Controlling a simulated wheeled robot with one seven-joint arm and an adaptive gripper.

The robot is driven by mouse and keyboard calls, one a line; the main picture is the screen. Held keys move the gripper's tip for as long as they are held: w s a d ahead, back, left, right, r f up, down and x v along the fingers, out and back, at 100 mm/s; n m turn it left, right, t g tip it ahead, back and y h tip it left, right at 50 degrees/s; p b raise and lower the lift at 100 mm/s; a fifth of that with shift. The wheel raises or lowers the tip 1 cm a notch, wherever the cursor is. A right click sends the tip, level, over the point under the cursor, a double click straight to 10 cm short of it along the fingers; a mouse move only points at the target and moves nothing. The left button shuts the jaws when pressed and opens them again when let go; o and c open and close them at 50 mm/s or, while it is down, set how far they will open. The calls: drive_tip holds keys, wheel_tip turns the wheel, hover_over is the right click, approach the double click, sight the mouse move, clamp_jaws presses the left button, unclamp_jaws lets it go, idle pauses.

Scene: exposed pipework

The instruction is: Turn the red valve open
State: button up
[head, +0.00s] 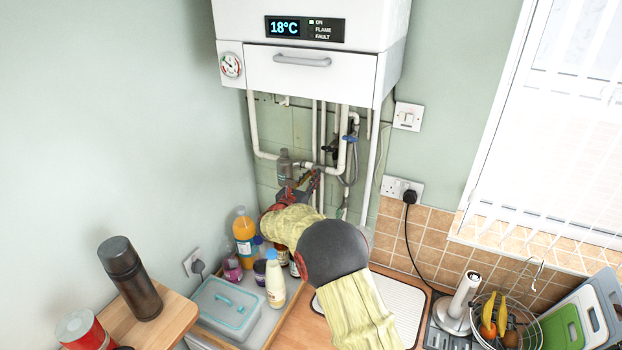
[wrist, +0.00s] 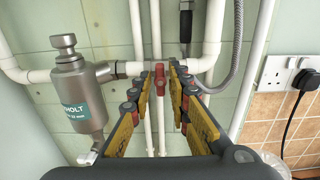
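The red valve (wrist: 160,78) is a small red handle on a horizontal pipe joint under the boiler, straight ahead in the wrist view. My gripper (wrist: 163,72) points at it, with one black-and-yellow finger on each side of the handle. The fingers look apart, with a narrow gap beside the handle; I see no clear contact. In the head view my gripper (head: 312,182) reaches in among the pipes, and I cannot clearly tell the valve from the gripper there.
A grey filter canister (wrist: 76,95) stands just left of the valve, and a braided hose (wrist: 228,50) hangs to the right. The white boiler (head: 310,70) is above. Bottles (head: 275,275) and a lidded box (head: 222,305) crowd the counter below. A socket (head: 402,189) is right.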

clamp_jaws()
drive_tip(key=shift+n, duration=0.3)
drive_tip(key=shift+a+f+n+p, duration=0.15)
drive_tip(key=shift+n+p, duration=0.7)
drive_tip(key=shift+n, duration=3.5)
drive_tip(key=shift+a+r+n+p, duration=0.15)
drive_tip(key=shift+n+p, duration=0.7)
drive_tip(key=shift+n, duration=3.5)
drive_tip(key=shift+f, duration=0.15)
